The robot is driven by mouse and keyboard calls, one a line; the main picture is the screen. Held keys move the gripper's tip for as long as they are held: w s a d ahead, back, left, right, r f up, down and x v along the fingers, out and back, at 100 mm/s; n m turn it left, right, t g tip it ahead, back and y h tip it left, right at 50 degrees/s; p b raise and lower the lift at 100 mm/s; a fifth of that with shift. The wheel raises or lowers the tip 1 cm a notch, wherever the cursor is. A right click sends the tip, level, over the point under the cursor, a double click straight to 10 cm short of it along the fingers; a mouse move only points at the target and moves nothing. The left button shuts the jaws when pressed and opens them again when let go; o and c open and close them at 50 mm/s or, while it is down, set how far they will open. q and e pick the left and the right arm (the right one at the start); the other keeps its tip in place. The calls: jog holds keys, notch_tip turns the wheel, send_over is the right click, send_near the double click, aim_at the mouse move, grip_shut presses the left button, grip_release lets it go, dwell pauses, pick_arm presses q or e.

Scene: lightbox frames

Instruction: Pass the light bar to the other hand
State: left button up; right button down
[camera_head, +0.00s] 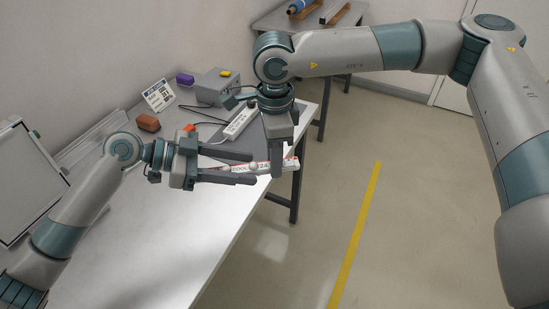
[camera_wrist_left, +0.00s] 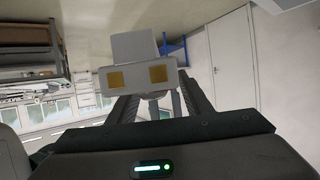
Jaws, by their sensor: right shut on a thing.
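The light bar (camera_head: 264,167) is a white bar with dark and red print, held level in the air near the table's right edge. My right gripper (camera_head: 277,172) comes down from above and is shut on its right part. My left gripper (camera_head: 255,167) reaches in from the left with its fingers apart, one on each side of the bar's left part; I cannot tell whether they touch it. In the left wrist view a pale block with two orange squares (camera_wrist_left: 137,77) shows between the left fingers (camera_wrist_left: 150,98); I cannot tell surely whether it is the bar's end.
The table (camera_head: 150,255) holds a white power strip (camera_head: 240,123), a grey box (camera_head: 216,87), a brown block (camera_head: 148,122), a purple item (camera_head: 185,79) and a printed card (camera_head: 158,95). A second table (camera_head: 275,17) stands behind.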

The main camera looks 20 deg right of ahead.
pick_arm(q)
jog(key=shift+a, duration=0.1)
jog(key=v, duration=1.2)
dwell(0.4)
